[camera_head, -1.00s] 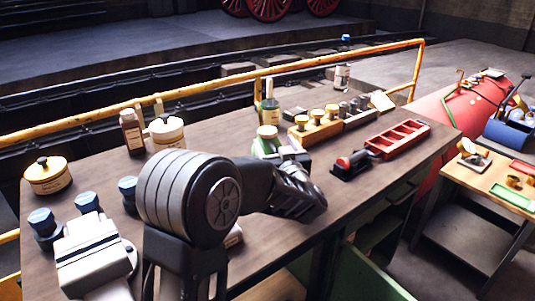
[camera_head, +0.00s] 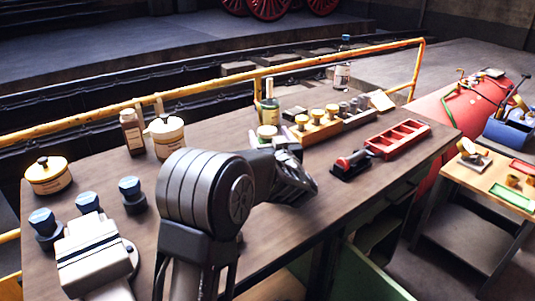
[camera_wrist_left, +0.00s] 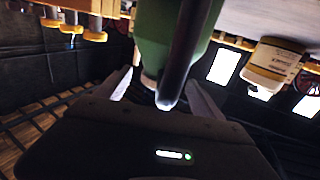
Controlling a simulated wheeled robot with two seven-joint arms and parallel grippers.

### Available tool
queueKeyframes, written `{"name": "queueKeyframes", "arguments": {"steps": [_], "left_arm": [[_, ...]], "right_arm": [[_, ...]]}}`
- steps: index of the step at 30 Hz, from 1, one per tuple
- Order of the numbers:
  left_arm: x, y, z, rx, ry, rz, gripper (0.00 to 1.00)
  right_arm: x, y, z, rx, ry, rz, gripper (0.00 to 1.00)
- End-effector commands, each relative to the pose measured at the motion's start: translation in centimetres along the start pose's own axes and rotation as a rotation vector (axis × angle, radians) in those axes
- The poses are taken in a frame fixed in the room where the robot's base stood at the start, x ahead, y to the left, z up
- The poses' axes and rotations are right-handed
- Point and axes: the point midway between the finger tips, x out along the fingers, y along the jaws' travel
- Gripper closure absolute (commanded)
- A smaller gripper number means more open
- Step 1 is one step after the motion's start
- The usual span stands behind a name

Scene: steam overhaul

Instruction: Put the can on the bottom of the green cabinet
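The green can (camera_head: 266,132) with a pale lid stands on the workbench; my left arm hides much of it in the head view. In the left wrist view, which looks upside down, its green body (camera_wrist_left: 180,35) fills the top middle, with a dark rod-like part in front. My left gripper (camera_wrist_left: 162,95) is open, its two fingers spread on either side of the can's near end. In the head view the gripper (camera_head: 287,146) is mostly hidden behind its dark wrist. The green cabinet is under the bench, its green door (camera_head: 368,275) open. My right gripper is not in view.
A brown bottle (camera_head: 132,131) and yellow-trimmed jars stand left of the can. A yellow rail (camera_head: 210,83) runs behind the bench.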

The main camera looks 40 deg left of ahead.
Motion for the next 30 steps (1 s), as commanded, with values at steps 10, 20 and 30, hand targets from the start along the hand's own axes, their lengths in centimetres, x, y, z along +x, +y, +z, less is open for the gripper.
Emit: {"name": "queueKeyframes", "arguments": {"steps": [10,20,30], "left_arm": [[-0.01,0.0,-0.01,0.0,0.0,0.0,0.51],[0.0,-0.01,-0.01,0.0,0.0,0.0,0.78],[0.0,-0.01,-0.01,0.0,0.0,0.0,1.0]], "right_arm": [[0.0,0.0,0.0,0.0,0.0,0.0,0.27],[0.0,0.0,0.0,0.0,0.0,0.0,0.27],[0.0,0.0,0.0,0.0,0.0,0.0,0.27]]}}
